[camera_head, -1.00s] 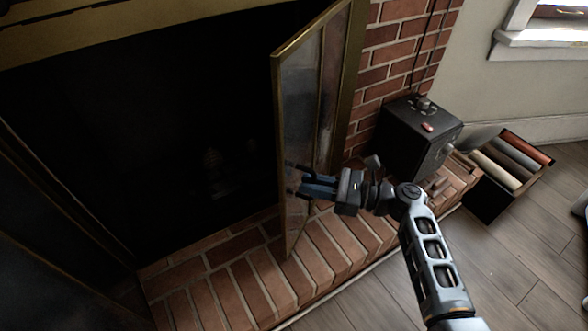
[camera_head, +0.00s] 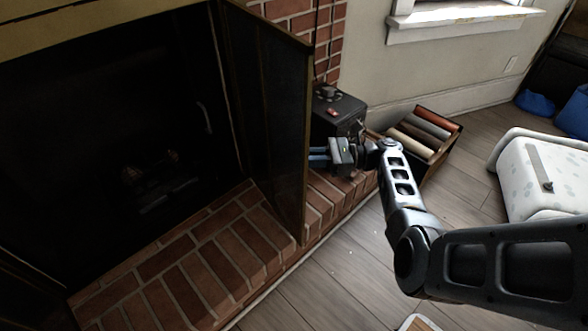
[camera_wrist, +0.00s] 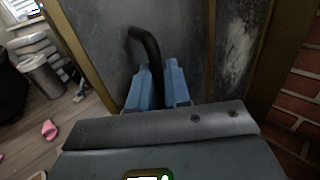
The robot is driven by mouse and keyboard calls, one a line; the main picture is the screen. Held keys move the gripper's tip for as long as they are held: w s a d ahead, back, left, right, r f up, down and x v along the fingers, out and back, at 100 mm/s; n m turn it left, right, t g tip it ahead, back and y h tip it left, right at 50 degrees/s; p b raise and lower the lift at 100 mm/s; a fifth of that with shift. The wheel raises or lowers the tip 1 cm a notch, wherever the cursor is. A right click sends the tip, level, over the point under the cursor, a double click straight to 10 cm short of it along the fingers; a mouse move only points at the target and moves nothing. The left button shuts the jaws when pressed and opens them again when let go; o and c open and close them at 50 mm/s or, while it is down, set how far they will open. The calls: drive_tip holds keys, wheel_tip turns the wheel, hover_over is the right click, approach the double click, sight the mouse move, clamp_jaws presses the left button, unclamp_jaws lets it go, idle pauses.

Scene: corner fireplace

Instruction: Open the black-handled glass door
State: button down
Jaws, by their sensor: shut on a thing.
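The glass door (camera_head: 275,120) of the fireplace stands swung out from the opening, its brass-edged panel jutting over the brick hearth. In the wrist view the glass pane (camera_wrist: 105,45) is smudged and grey in a brass frame. The black handle (camera_wrist: 146,45) is a curved bar on that pane. My gripper (camera_wrist: 158,85) is shut on the handle, with a blue finger on each side of its lower part. In the head view my gripper (camera_head: 318,157) is at the door's outer face, and the door's edge hides the fingertips and the handle.
A black box-shaped stove (camera_head: 335,115) stands on the hearth just behind my gripper. A crate of rolled items (camera_head: 422,135) sits on the floor to its right. The brick hearth (camera_head: 190,265) before the opening is bare. A white patterned seat (camera_head: 545,170) stands at the right.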

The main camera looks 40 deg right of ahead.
drive_tip(key=shift+w+d, duration=0.15)
drive_tip(key=shift+d, duration=0.9)
drive_tip(key=c, duration=1.3)
unclamp_jaws()
drive_tip(key=shift+w, duration=0.1)
drive_tip(key=shift+c, duration=0.2)
drive_tip(key=shift+v, duration=3.95)
